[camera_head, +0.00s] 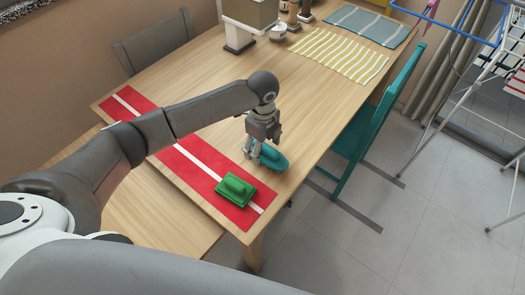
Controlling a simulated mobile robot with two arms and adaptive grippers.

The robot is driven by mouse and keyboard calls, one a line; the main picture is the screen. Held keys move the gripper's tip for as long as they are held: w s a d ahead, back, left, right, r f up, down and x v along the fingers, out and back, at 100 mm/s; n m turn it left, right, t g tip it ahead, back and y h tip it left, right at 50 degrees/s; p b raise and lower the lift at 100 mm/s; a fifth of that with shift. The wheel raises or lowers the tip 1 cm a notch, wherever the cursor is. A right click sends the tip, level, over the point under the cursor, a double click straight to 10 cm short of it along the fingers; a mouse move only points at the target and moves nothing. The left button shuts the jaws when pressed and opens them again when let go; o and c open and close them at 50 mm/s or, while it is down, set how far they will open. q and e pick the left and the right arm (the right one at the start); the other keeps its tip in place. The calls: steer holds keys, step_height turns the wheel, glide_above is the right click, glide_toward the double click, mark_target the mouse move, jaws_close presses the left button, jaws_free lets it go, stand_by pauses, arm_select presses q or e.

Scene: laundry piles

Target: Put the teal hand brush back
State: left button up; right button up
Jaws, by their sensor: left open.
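The teal hand brush (273,159) lies on the wooden table (222,80), just right of the red runner with its white stripe (178,165). My left gripper (256,153) points down at the brush from above, its fingers open and at the brush's left end. Whether the fingers touch it cannot be told. A green brush-like object (236,190) lies on the near end of the runner, apart from the teal one. My right gripper is not in view.
A yellow-striped cloth (340,54) and a grey-blue cloth (368,25) lie at the table's far end. A teal chair (372,125) stands at the right side, a grey chair (153,42) at the left. A white drying rack (490,75) stands far right. The table's middle is clear.

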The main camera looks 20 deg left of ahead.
arm_select(q)
step_height(320, 180, up, 9)
steer(key=shift+f, duration=0.1)
stand_by(0.3)
